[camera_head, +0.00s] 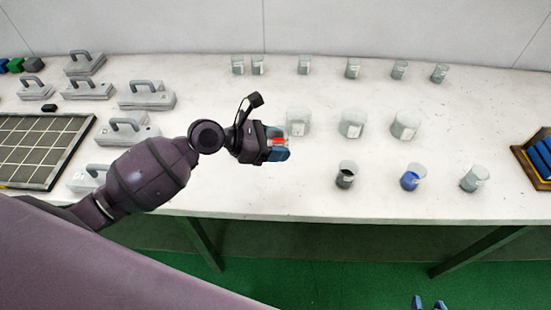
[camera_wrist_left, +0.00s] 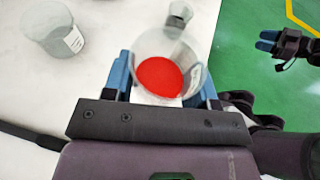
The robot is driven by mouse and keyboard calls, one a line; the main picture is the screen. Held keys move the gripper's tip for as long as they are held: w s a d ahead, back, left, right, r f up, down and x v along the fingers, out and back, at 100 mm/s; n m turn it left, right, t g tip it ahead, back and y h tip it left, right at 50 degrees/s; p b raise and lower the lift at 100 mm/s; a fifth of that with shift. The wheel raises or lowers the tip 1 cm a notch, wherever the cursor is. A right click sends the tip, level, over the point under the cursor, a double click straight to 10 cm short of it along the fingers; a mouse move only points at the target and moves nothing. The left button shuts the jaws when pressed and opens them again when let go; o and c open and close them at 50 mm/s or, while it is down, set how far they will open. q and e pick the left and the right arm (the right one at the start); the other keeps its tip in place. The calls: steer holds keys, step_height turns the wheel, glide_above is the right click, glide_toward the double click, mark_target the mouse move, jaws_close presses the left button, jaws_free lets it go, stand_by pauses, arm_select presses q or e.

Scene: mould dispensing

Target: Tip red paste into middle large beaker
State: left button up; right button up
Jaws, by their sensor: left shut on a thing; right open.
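My left gripper (camera_head: 280,143) is shut on a small clear beaker with red paste (camera_head: 278,141). In the left wrist view this beaker (camera_wrist_left: 160,77) sits between the blue fingers (camera_wrist_left: 165,88), with the red paste inside. Three large beakers stand in a row behind: the left one (camera_head: 298,121) just beyond my gripper, the middle large beaker (camera_head: 352,124) and the right one (camera_head: 405,124). The middle one is to the right of my gripper, apart from it. My right gripper (camera_head: 428,303) is open and empty at the bottom edge; it also shows in the left wrist view (camera_wrist_left: 268,42).
Small beakers with black (camera_head: 346,175), blue (camera_head: 410,179) and pale contents (camera_head: 474,179) stand in front. Several small beakers (camera_head: 304,65) line the back. Handled grey blocks (camera_head: 147,95) and a gridded tray (camera_head: 95,123) are left. A wooden rack (camera_head: 520,152) stands right.

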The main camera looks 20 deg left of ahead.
arm_select(q)
step_height(320, 180, up, 7)
steer(key=shift+f+p, duration=0.1)
steer(key=shift+p, duration=0.65)
step_height(320, 180, up, 12)
steer(key=p, duration=0.8)
steer(key=shift+f, duration=0.25)
arm_select(e)
step_height(320, 180, up, 10)
steer(key=shift+f, duration=0.15)
steer(key=shift+d, duration=0.1)
